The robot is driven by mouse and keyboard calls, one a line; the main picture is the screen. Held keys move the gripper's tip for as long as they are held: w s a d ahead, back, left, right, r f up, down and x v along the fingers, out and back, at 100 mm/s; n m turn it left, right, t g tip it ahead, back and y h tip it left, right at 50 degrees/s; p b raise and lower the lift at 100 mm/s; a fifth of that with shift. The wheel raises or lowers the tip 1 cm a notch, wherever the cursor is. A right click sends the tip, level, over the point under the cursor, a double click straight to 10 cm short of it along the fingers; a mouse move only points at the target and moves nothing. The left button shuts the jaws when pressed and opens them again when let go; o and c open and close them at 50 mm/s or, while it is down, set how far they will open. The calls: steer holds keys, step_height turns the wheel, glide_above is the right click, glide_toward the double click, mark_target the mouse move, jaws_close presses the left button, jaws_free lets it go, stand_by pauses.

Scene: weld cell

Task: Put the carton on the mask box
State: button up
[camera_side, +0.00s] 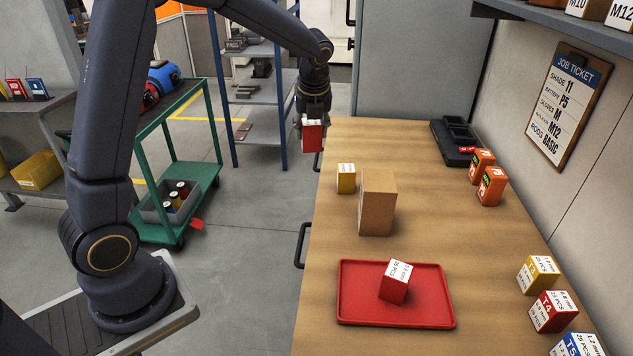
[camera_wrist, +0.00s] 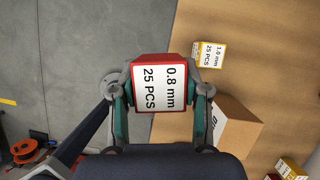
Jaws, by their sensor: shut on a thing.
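My gripper (camera_side: 312,118) is shut on a red carton (camera_side: 312,137) with a white label, held in the air by the far left edge of the table. In the wrist view the held carton (camera_wrist: 160,85) reads "0.8 mm 25 PCS" and sits between both fingers. A plain brown cardboard box (camera_side: 377,205), perhaps the mask box, stands upright on the table, apart from my gripper and nearer the side camera. In the wrist view this brown box (camera_wrist: 230,130) is at lower right, with dark print partly hidden by a finger.
A yellow carton (camera_side: 346,178) stands just behind the brown box. A red tray (camera_side: 360,313) holds another red carton (camera_side: 395,281). Orange boxes (camera_side: 490,186), a black holder (camera_side: 453,140) and several cartons (camera_side: 553,311) line the right side. A green cart (camera_side: 180,180) stands left of the table.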

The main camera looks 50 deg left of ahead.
steer(key=s+d+r+m, duration=0.1)
steer(key=s+d+r, duration=0.45)
steer(key=d, duration=0.25)
steer(key=s+d+r+m, duration=0.1)
steer(key=s+d+r, duration=0.3)
steer(key=d+r, duration=0.35)
glide_toward(379, 174)
steer(key=shift+s+a+m+t+h, duration=0.1)
steer(key=shift+a+m+t+h, duration=0.25)
steer(key=shift+a, duration=0.65)
steer(key=shift+w+f, duration=0.2)
steer(key=shift+f, duration=0.7)
steer(key=shift+w+f, duration=0.15)
steer(key=shift+f, duration=0.8)
steer(key=shift+f, duration=0.15)
steer(key=o, duration=1.2)
